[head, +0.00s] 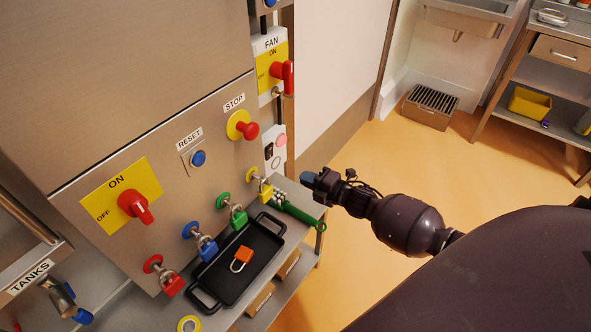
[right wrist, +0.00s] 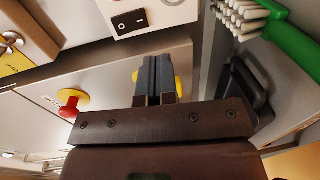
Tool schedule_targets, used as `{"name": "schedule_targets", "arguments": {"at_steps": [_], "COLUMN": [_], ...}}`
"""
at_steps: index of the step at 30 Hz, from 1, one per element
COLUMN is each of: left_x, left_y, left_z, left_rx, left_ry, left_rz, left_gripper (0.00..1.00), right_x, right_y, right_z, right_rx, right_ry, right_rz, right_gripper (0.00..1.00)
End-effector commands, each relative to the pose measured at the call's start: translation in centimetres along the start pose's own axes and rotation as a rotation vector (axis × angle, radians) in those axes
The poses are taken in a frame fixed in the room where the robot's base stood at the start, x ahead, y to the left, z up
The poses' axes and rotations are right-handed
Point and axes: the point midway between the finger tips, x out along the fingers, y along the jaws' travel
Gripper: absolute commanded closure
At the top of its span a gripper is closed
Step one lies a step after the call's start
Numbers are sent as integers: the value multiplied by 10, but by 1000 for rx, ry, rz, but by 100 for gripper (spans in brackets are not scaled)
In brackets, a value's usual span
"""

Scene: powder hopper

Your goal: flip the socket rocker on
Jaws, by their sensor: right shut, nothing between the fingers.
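The socket rocker (head: 268,151) is a small black switch on a white socket box (head: 277,160) below the fan switch, beside a pink round part. In the right wrist view the black rocker (right wrist: 129,22) shows white marks on the socket box, up and left of the fingertips. I cannot tell which way it is set. My right gripper (head: 308,178) is shut and empty, to the right of and slightly below the socket box. Its closed fingers (right wrist: 157,62) are apart from the rocker in the right wrist view. My left gripper is not in view.
A green-handled brush (head: 300,213) lies just below the right gripper. A black tray (head: 240,262) holds an orange padlock (head: 241,259). Several coloured padlocks hang on the steel panel (head: 90,150). The red fan switch (head: 283,72) is above the socket. Open floor lies to the right.

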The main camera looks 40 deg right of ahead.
Motion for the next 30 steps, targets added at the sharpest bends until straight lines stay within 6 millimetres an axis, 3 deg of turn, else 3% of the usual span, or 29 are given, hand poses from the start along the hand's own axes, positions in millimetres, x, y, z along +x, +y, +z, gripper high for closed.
{"name": "schedule_targets", "arguments": {"at_steps": [3, 9, 30], "left_x": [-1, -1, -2], "left_y": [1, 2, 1], "left_z": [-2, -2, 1], "left_rx": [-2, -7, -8], "left_ry": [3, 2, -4], "left_rz": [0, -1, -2], "left_gripper": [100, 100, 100], "right_x": [-16, -28, -30], "right_y": [-2, -6, -7], "right_z": [0, 0, 0], "right_rx": [0, 0, 23], "right_ry": [-1, 0, -2], "right_rz": [2, 2, -1], "right_gripper": [100, 100, 100]}}
